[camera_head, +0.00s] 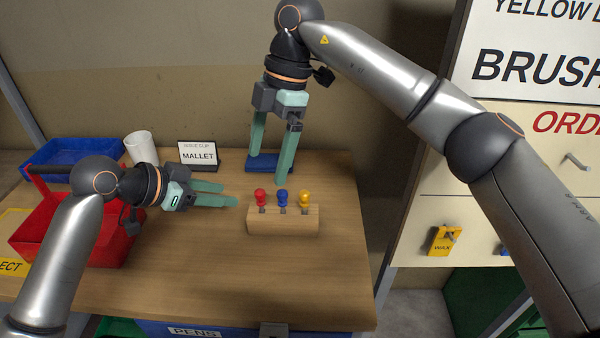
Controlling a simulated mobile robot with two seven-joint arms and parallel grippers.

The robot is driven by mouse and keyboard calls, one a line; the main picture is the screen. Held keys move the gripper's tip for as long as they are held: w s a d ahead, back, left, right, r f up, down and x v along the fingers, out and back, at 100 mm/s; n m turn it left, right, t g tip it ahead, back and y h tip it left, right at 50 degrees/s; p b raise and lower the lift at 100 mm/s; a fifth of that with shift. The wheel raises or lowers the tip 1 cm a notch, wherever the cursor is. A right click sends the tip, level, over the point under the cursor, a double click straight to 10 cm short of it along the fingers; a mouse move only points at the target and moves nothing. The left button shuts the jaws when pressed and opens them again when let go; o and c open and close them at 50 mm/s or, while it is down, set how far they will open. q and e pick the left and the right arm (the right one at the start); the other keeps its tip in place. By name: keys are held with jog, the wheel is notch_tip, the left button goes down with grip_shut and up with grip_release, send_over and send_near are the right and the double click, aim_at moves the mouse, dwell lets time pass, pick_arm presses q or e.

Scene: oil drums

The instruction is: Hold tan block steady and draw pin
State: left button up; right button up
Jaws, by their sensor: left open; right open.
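The tan block (283,220) sits on the wooden table. A red pin (260,196), a blue pin (282,196) and a yellow pin (305,198) stand in a row in its top. My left gripper (230,194) is open and empty, lying level to the left of the block, its fingertips pointing right and a little short of the block. My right gripper (270,168) is open and empty, pointing down behind the block. One of its fingertips appears close behind the blue pin; the exact gap cannot be told.
A blue pad (257,161) lies behind the block, partly hidden by my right gripper. A MALLET sign (198,155), a white cup (139,146), a blue tray (62,153) and a red tool carrier (112,249) are at the left. The table front (255,280) is clear.

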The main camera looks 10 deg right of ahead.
aim_at(300, 212)
jog(key=w+d+f+m+h, duration=0.1)
jog(key=d+f+m, duration=0.1)
jog(key=f, duration=0.1)
jog(key=w+d+f+m+h, duration=0.1)
jog(key=w+d+f+m, duration=0.1)
jog(key=f, duration=0.1)
jog(key=w+d+f+m+h, duration=0.1)
jog(key=w+d+f+m, duration=0.1)
jog(key=f+m, duration=0.1)
jog(key=shift+d+f+t, duration=0.2)
jog(key=shift+f+t, duration=0.05)
jog(key=shift+t, duration=0.15)
jog(key=shift+d+f, duration=0.1)
jog(key=shift+f, duration=0.25)
notch_tip(300, 212, down, 12)
jog(key=shift+c, duration=0.2)
jog(key=c, duration=1.5)
jog(key=shift+r, duration=0.1)
